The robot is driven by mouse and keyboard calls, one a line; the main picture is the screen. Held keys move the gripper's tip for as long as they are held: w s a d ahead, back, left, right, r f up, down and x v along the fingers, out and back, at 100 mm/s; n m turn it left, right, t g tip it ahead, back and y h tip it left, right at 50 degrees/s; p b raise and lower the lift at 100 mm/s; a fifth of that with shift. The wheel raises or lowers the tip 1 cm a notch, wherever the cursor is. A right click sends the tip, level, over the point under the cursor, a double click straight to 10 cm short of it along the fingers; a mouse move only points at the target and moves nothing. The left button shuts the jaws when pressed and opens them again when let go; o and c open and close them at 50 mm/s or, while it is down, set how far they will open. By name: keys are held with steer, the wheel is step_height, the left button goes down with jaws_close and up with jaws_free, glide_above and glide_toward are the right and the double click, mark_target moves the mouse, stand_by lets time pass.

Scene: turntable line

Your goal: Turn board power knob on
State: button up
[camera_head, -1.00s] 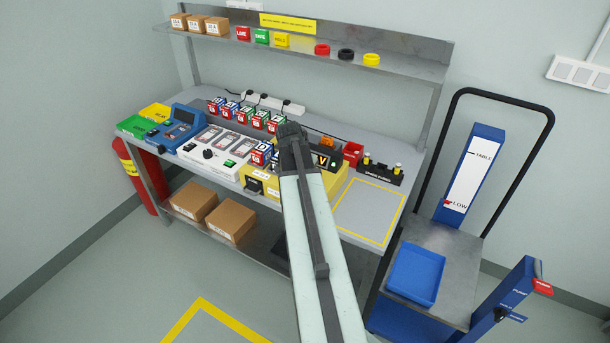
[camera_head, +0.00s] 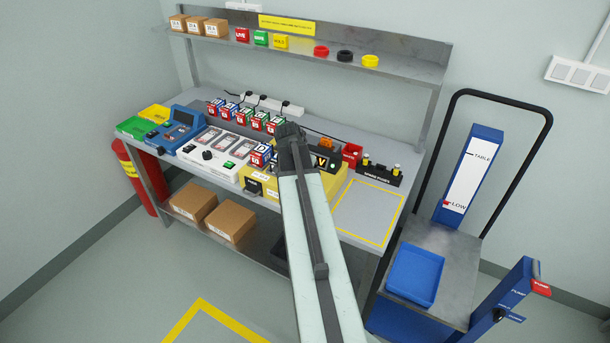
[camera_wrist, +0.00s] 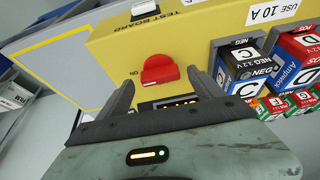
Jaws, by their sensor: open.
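The test board (camera_wrist: 135,45) is a yellow box, lettered "TEST BOARD", and fills the upper middle of the wrist view. In the head view the yellow board (camera_head: 333,184) is on the bench, partly hidden by my arm. A red power knob (camera_wrist: 160,70) is on its face, with "ON" lettered to its left. My gripper (camera_wrist: 160,88) is open, one finger on either side of the knob. I cannot tell whether the fingers touch it. A lit display below the knob is partly hidden by my gripper. In the head view my gripper's fingers are hidden behind the arm.
Battery blocks lettered C (camera_wrist: 245,65) and D (camera_wrist: 298,55) sit in dark holders right of the knob. On the bench (camera_head: 345,222) a yellow-outlined area is clear. A blue tray (camera_head: 416,273) lies on the cart at the right.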

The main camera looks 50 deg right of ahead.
steer(key=p+v, duration=0.6)
steer(key=v, duration=0.1)
steer(key=w+a+n+t+y, duration=0.1)
steer(key=w+a+n, duration=0.3)
steer(key=a, duration=0.8)
steer(key=w+a+n, duration=0.1)
steer(key=w+a, duration=0.5)
steer(key=a, duration=0.7)
steer(key=s+a+f+n+g+y, duration=0.1)
steer(key=s+a+n, duration=0.2)
steer(key=a, duration=0.6)
steer(key=s+a+f+n+g+y, duration=0.1)
steer(key=s+a+n+y, duration=0.1)
steer(key=a+n, duration=0.5)
steer(key=shift+s+a, duration=0.9)
steer(key=shift+a, duration=0.35)
